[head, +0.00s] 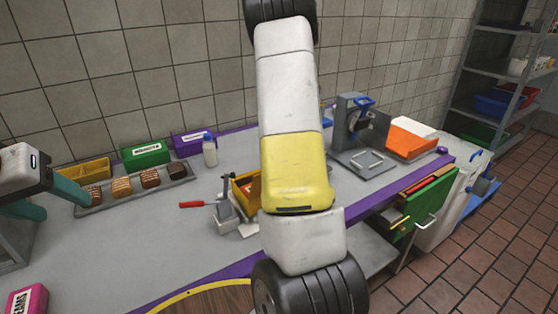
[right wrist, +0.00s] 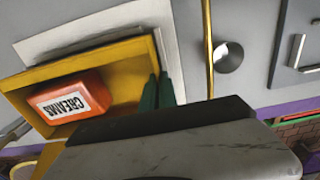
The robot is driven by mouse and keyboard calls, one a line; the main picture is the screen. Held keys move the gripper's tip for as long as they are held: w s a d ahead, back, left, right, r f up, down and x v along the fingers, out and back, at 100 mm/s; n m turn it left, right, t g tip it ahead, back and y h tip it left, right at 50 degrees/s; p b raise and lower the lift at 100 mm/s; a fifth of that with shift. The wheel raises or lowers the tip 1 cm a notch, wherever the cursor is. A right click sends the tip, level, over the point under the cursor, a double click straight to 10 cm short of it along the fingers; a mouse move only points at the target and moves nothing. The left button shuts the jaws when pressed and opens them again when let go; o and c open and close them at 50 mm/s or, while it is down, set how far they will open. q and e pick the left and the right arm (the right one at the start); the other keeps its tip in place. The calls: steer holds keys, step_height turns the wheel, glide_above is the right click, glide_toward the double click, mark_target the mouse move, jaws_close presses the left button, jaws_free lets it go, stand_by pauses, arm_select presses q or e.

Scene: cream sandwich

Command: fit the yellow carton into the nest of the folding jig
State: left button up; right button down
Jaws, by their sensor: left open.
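In the head view the carton (head: 239,190) shows mid-table, partly hidden by my right arm. In the right wrist view, the green fingers of my right gripper (right wrist: 158,92) are close together on its right wall. My left gripper (head: 60,205) is open with teal fingers at the table's left, away from the carton.
A tray of cakes (head: 136,189), another yellow box (head: 86,171), a green box (head: 146,154) and a purple box (head: 193,143) stand at the back left. A grey press (head: 362,165) stands at right.

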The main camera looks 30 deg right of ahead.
steer(key=shift+f, duration=0.65)
steer(key=c, duration=1.6)
jaws_free()
step_height(320, 180, up, 8)
steer(key=shift+f, duration=0.15)
